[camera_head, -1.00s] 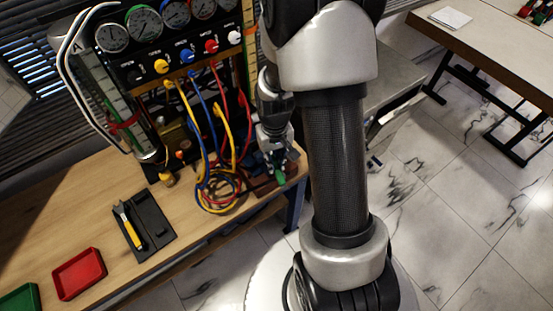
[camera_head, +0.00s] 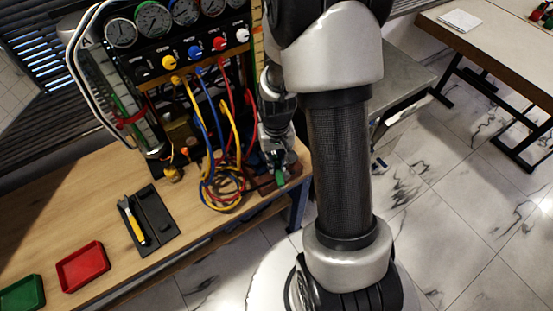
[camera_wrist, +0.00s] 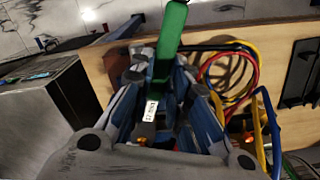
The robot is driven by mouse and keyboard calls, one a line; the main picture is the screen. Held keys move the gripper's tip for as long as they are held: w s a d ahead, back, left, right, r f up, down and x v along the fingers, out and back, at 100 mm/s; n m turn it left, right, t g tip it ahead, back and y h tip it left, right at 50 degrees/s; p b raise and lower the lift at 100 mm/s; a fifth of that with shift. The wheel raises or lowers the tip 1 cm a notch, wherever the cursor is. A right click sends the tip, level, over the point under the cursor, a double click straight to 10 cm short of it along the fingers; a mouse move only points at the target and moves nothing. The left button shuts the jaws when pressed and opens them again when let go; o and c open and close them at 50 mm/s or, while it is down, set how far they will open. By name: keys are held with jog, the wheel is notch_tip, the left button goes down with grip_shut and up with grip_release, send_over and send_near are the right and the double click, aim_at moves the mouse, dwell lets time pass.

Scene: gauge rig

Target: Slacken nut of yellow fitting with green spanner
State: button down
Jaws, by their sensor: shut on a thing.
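My gripper (camera_head: 278,160) is shut on the green spanner (camera_head: 280,178) at the right end of the wooden bench. In the wrist view the spanner's green handle (camera_wrist: 168,45) stands up between the fingers of my gripper (camera_wrist: 160,100), with a small white label below it. Its far end is hidden among the fingers. I cannot tell whether it is clear of the bench. The yellow hose (camera_head: 190,98) runs up to the gauge panel below a yellow knob (camera_head: 169,62). The yellow fitting's nut is too small to make out, and the spanner is well away from that hose end.
Blue, red and yellow hoses (camera_head: 222,195) hang in loops left of my gripper. A black holder (camera_head: 160,213) with a yellow-handled tool, a red tray (camera_head: 83,267) and a green tray (camera_head: 22,294) lie on the bench (camera_head: 100,205). Bare wood lies between them.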

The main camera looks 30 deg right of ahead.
aim_at(280, 178)
jog(key=shift+s+a, duration=0.25)
jog(key=shift+s, duration=0.5)
jog(key=shift+s+a, duration=0.3)
jog(key=shift+s, duration=0.5)
jog(key=shift+s+a, duration=0.25)
jog(key=shift+s, duration=0.5)
jog(key=shift+r+p, duration=1.55)
jog(key=shift+r, duration=0.7)
